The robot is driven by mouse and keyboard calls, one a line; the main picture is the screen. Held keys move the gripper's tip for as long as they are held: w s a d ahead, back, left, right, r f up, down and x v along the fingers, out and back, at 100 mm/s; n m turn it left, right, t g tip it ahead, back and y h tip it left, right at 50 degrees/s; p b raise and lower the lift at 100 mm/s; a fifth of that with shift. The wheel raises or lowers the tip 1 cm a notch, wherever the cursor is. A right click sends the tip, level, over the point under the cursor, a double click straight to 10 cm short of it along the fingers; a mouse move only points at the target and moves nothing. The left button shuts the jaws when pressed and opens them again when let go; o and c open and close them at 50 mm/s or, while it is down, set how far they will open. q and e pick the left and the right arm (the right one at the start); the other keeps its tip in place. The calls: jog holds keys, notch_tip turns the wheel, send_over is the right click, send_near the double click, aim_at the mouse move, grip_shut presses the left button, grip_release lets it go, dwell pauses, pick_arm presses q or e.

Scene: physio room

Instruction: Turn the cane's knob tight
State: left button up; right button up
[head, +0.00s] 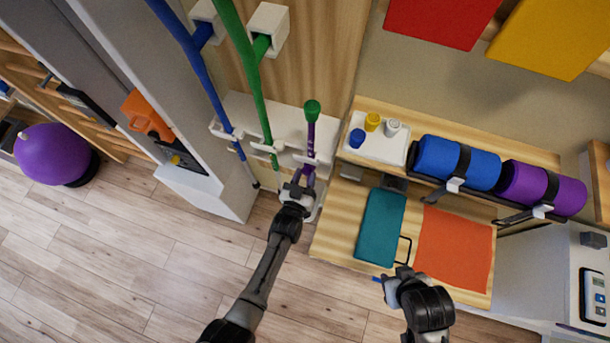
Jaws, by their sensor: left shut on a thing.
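The cane (310,138) stands upright in a white rack, with a purple shaft and a rounded green top (312,108). My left gripper (298,186) is shut at the lower part of the shaft, well below the green top. The small knob there is hidden by the jaws, so I cannot see how far it is turned. My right gripper (388,284) is apart from the cane, near the front edge of the wooden shelf unit. Its fingers are too small and turned away to tell whether they are open.
A blue pole (190,52) and a green pole (250,80) stand left of the cane. To the right, the shelf unit holds a white tray (357,147), blue and purple rolls (540,187), a teal pad (380,228) and an orange mat (455,248).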

dwell(0.4)
pick_arm(q)
jog(key=o, duration=0.9)
jog(key=v, duration=1.4)
jog(key=shift+w+b, duration=0.1)
jog(key=shift+b, duration=0.3)
